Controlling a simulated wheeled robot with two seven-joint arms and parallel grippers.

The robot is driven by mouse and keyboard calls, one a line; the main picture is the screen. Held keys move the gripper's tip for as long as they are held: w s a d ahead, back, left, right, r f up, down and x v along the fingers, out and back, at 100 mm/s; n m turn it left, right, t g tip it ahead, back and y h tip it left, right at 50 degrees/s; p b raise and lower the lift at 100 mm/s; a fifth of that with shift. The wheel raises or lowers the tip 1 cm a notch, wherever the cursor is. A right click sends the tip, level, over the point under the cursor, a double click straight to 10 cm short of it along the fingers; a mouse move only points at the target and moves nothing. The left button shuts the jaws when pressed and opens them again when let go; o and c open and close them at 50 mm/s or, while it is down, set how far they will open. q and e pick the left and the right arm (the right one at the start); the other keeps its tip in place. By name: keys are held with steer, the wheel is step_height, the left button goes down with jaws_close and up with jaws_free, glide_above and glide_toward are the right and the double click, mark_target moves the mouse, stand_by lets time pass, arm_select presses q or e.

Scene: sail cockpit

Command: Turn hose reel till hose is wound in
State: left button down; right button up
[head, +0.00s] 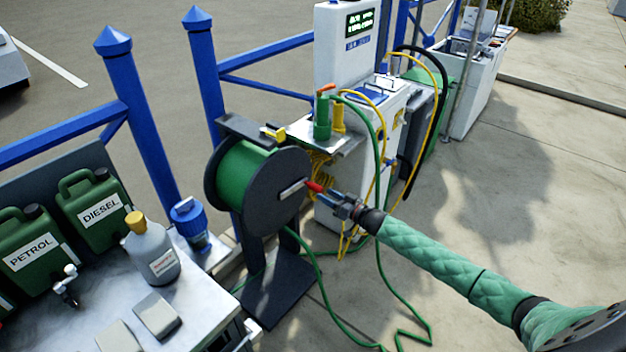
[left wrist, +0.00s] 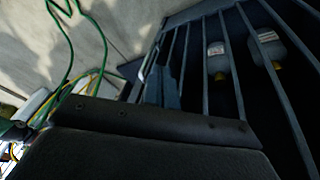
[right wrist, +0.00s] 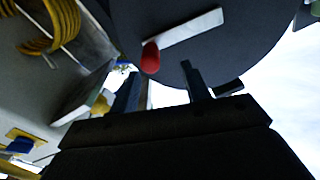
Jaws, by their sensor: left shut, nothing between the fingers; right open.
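The hose reel has a black side disc (head: 279,190) and a drum wound with green hose (head: 240,180). A pale crank arm with a red handle (head: 315,187) sits on the disc's face. My right gripper (head: 343,204) is open beside the red handle. In the right wrist view the red handle (right wrist: 150,58) lies just beyond the gap between its fingertips (right wrist: 162,75); no grip shows. Loose green hose (head: 402,333) trails on the ground from below the reel. My left gripper (left wrist: 162,82) is shut and empty in the left wrist view, beside a dark barred rack; the head view does not show it.
A metal bench (head: 195,305) at lower left holds green fuel cans (head: 92,207) and a grey bottle (head: 152,250). A white dispenser (head: 342,45) with yellow and black hoses stands behind the reel. Blue posts (head: 209,85) rise behind it. Pavement at right is clear.

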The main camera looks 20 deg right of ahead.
mark_target(315, 187)
steer(key=n+p, duration=0.1)
steer(key=d+n, duration=0.1)
steer(key=n, duration=0.1)
steer(key=shift+f+p, duration=0.15)
steer(key=shift+p, duration=0.25)
steer(key=shift+w+f+n, duration=0.1)
steer(key=shift+w+n, duration=0.05)
steer(key=shift+n, duration=0.25)
steer(key=p+x, duration=0.1)
steer(key=x, duration=0.5)
steer(key=shift+d+f, duration=0.1)
arm_select(q)
steer(key=s+a+r+g, duration=0.1)
steer(key=a+r, duration=0.3)
steer(key=r, duration=0.6)
steer(key=shift+s+y, duration=0.4)
steer(key=shift+s, duration=0.15)
arm_select(e)
steer(key=shift+x, duration=0.75)
arm_select(q)
steer(key=shift+a, duration=0.1)
arm_select(e)
steer(key=shift+f, duration=0.1)
jaws_close()
